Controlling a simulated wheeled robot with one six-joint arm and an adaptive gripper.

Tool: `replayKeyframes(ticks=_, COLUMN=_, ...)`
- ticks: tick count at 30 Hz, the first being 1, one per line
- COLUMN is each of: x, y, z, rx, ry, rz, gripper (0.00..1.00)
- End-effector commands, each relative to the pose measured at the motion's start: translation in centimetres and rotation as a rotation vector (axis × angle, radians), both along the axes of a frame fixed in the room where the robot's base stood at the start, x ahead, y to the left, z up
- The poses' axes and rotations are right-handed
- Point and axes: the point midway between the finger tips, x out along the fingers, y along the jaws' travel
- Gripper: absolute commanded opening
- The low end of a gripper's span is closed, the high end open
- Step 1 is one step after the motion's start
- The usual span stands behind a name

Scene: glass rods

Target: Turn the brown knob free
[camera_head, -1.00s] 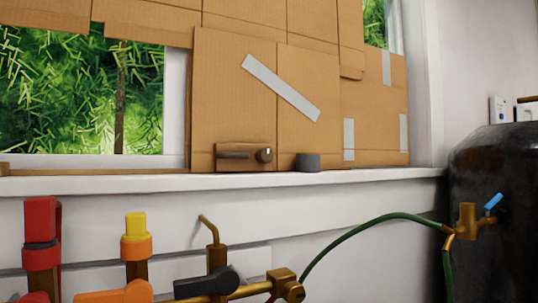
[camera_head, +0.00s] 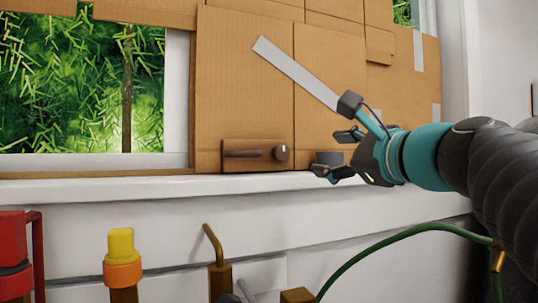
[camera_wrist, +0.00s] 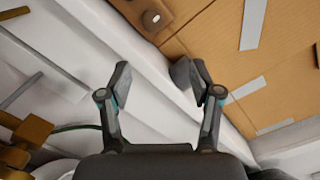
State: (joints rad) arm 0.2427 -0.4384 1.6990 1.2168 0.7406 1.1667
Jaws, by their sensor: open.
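A small wooden block (camera_head: 250,156) stands on the window sill against the cardboard, with a dark slot or bar and a round brownish-grey knob (camera_head: 281,153) at its right end. The knob also shows at the top of the wrist view (camera_wrist: 151,18). My gripper (camera_head: 336,154) is open and empty, to the right of the block and apart from it, pointing left. A dark grey cylinder (camera_head: 328,157) on the sill appears beside or between my fingertips; whether they touch it I cannot tell. In the wrist view it is near the right finger.
Cardboard sheets (camera_head: 245,80) cover much of the window behind the white sill (camera_head: 120,188). Below stand a red fitting (camera_head: 14,250), a yellow and orange one (camera_head: 122,260) and a bent brass pipe (camera_head: 213,245). A green hose (camera_head: 400,230) arcs under my arm.

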Motion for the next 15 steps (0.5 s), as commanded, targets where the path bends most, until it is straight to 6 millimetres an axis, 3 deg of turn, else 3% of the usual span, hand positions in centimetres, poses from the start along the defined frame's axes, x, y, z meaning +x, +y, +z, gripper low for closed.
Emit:
replayKeyframes(ticks=8, x=0.6, y=2.1, z=-0.1, rx=0.082, ry=0.042, rz=0.038, gripper=0.64)
replayKeyframes(ticks=15, x=3.8, y=3.8, z=-0.1, rx=0.079, ry=0.044, rz=0.039, gripper=0.64)
